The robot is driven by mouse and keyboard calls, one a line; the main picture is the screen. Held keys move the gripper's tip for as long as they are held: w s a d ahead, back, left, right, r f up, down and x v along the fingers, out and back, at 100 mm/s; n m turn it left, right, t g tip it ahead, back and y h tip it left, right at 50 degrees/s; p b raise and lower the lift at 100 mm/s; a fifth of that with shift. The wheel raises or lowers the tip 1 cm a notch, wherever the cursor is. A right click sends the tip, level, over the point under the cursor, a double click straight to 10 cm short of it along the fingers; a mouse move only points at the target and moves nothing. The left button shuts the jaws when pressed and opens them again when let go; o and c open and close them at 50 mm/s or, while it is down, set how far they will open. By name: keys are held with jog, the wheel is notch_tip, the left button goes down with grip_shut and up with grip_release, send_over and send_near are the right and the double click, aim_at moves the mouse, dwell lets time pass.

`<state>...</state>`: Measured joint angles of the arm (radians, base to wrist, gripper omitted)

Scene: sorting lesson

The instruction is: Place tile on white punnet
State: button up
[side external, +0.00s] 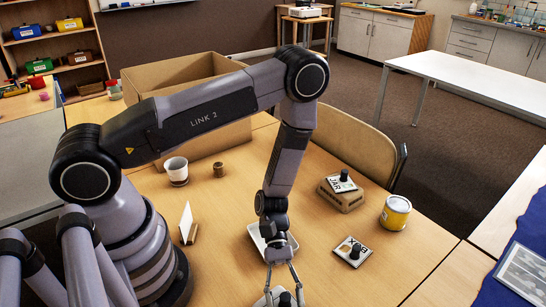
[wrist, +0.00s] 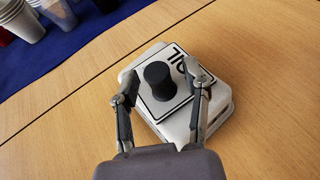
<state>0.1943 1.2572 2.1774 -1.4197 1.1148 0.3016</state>
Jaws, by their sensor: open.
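A white tile (wrist: 179,57) with a black border, black lettering and a dark knob (wrist: 158,80) lies on top of a white punnet (wrist: 222,107). My gripper (wrist: 162,82) is open, with one finger on each side of the knob and gaps showing between. In the side external view my gripper (side external: 284,287) points down over this white punnet at the bottom edge, partly cut off. A second white punnet (side external: 256,236) stands behind my gripper, partly hidden by my wrist. A tile (side external: 342,182) with a knob lies on a brown punnet (side external: 342,200). Another knobbed tile (side external: 365,252) lies on the table.
A yellow can (side external: 396,213) stands at the right. A white cup (side external: 176,170), a small brown pot (side external: 219,170) and an upright white card (side external: 186,222) stand left. A large cardboard box (side external: 185,75) and a chair (side external: 352,148) are behind. Bare table lies right of my gripper.

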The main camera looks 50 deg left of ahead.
jog(key=shift+w+a+r, duration=0.1)
jog(key=shift+r, duration=0.1)
jog(key=v, duration=1.1)
notch_tip(320, 180, up, 9)
jog(key=w+a+m+y, duration=0.1)
jog(key=a+m+y, duration=0.1)
jog(key=m+y, duration=0.15)
jog(key=s+a+r+m+t+y, duration=0.3)
jog(key=s+r+t, duration=0.1)
jog(key=r, duration=0.3)
jog(key=s+a+r+m+t+y, duration=0.2)
jog(key=s+a+r+m+t, duration=0.1)
jog(key=r, duration=0.5)
jog(key=s+a+r+m+t+y, duration=0.3)
jog(key=s+a+r+t, duration=0.1)
jog(key=r, duration=0.4)
jog(key=shift+s+a+t+y, duration=0.2)
jog(key=shift+s+t+y, duration=0.1)
jog(key=shift+t+y, duration=0.1)
